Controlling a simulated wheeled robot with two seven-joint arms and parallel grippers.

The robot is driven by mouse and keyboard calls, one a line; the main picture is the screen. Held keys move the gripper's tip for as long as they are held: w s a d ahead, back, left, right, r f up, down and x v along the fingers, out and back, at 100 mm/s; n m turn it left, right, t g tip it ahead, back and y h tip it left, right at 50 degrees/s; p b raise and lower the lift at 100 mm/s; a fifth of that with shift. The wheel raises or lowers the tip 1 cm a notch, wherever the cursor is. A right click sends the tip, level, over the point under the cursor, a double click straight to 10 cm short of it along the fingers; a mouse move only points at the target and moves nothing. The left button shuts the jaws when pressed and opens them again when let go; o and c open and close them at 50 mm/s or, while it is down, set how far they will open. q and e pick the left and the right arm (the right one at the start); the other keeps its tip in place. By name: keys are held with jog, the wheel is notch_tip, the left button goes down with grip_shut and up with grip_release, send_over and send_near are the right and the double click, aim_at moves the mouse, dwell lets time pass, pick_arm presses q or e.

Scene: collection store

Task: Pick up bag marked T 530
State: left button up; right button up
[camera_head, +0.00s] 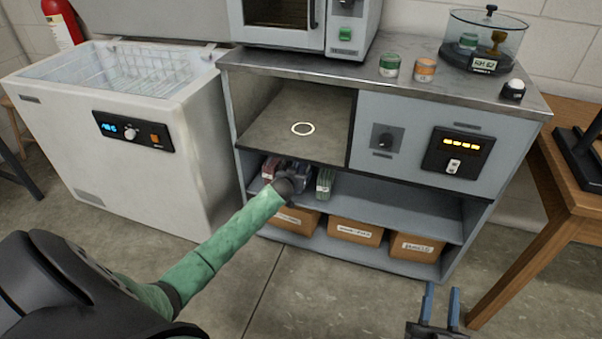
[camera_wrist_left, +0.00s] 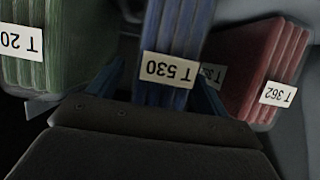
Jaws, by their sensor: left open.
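The blue bag marked T 530 (camera_wrist_left: 181,35) stands upright in the left wrist view, its white tag facing the camera. In the head view it is largely hidden behind my left gripper (camera_head: 290,180), which reaches into the shelf. My left gripper (camera_wrist_left: 158,85) is open, with one blue finger on each side of the blue bag. Whether the fingers touch it I cannot tell. A green bag tagged T 20 (camera_wrist_left: 60,35) and a red bag tagged T 362 (camera_wrist_left: 262,65) stand on either side. My right gripper (camera_head: 441,303) is open and empty, low in the head view.
The bags stand on the middle shelf (camera_head: 400,211) of a grey cabinet, beneath an open compartment holding a white ring (camera_head: 302,129). Cardboard boxes (camera_head: 355,232) sit below. A chest freezer (camera_head: 150,185) stands left, a wooden table (camera_head: 575,190) right. The shelf's right part is free.

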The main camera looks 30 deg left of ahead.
pick_arm(q)
jog(key=shift+w+a+f, duration=0.15)
jog(key=shift+w+f, duration=0.05)
jog(key=shift+w, duration=0.3)
pick_arm(e)
jog(key=shift+s+d+r+t, duration=0.1)
jog(key=shift+s+r+t, duration=0.05)
jog(key=shift+r, duration=0.4)
jog(key=shift+s+d+r+t, duration=0.1)
jog(key=shift+s+r+t, duration=0.05)
jog(key=shift+r, duration=0.4)
pick_arm(q)
jog(key=shift+c, duration=0.5)
jog(key=c, duration=1.2)
jog(key=shift+r, duration=0.1)
